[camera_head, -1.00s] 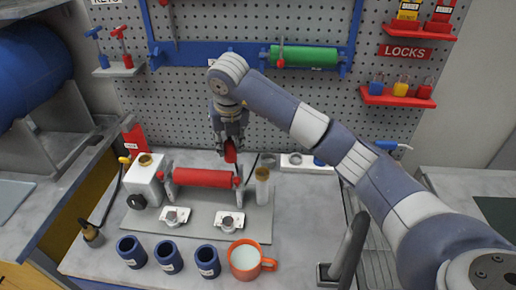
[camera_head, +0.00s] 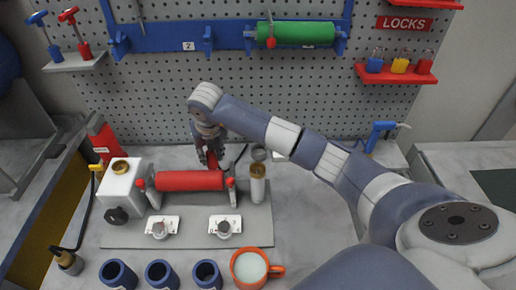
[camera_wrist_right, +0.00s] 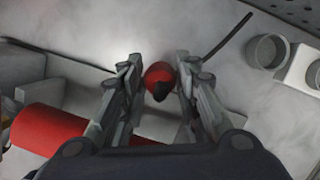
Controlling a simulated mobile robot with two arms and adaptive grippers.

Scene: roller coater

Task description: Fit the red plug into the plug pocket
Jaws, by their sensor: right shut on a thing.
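My right gripper (camera_head: 208,161) is shut on the red plug (camera_head: 211,160), just behind the red roller (camera_head: 190,181) of the bench machine. In the right wrist view the red plug (camera_wrist_right: 159,72) sits between the fingertips of my right gripper (camera_wrist_right: 160,64), with a dark part on its near side. The plug appears to be above the bench top; its exact height is unclear. A grey ring-shaped opening (camera_wrist_right: 266,51) lies to the right in the wrist view, apart from the plug. I cannot tell which thing is the plug pocket. My left gripper is not in view.
A white box (camera_head: 120,188) stands left of the roller, and a brass-topped cylinder (camera_head: 257,186) stands right. Blue cups (camera_head: 161,275) and an orange mug (camera_head: 249,268) line the front. A dark cord (camera_wrist_right: 228,36) lies near the right finger. The pegboard (camera_head: 290,90) stands behind.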

